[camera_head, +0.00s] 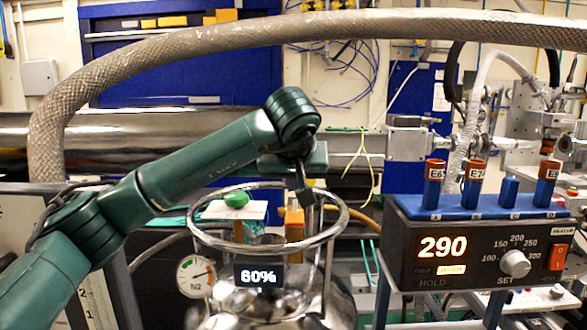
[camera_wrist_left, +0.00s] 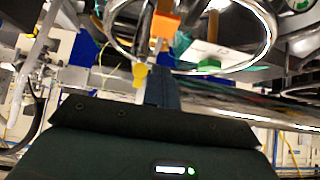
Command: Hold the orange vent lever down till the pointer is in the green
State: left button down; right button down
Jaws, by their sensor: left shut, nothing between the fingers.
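The orange vent lever (camera_head: 294,224) stands inside the ring of the steel vessel (camera_head: 345,212). It also shows in the wrist view as an orange block (camera_wrist_left: 165,22). My left gripper (camera_head: 307,196) is shut and empty, pointing down close above and slightly right of the lever; whether it touches is unclear. Its fingers (camera_wrist_left: 161,90) reach toward the lever in the wrist view, with a gap in the picture. The round N2 gauge (camera_head: 195,276) hangs at the vessel's left; its pointer leans right, and its colour bands are too small to read. My right gripper is out of view.
The ring and its uprights surround the lever. A green knob (camera_head: 236,200) sits left of it. A 60% display (camera_head: 259,275) is on the vessel's front. A heater box (camera_head: 480,250) reading 290 stands right, holding several vials. A thick braided hose (camera_head: 290,32) arches overhead.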

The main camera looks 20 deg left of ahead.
aim_at(294, 215)
pick_arm(q)
jog(key=x, duration=0.3)
jog(key=shift+w+f+p, duration=0.25)
jog(key=shift+p, duration=0.15)
notch_tip(294, 215, down, 2)
jog(key=shift+f, duration=0.25)
jog(key=shift+f+p, duration=0.3)
jog(key=shift+f, duration=0.4)
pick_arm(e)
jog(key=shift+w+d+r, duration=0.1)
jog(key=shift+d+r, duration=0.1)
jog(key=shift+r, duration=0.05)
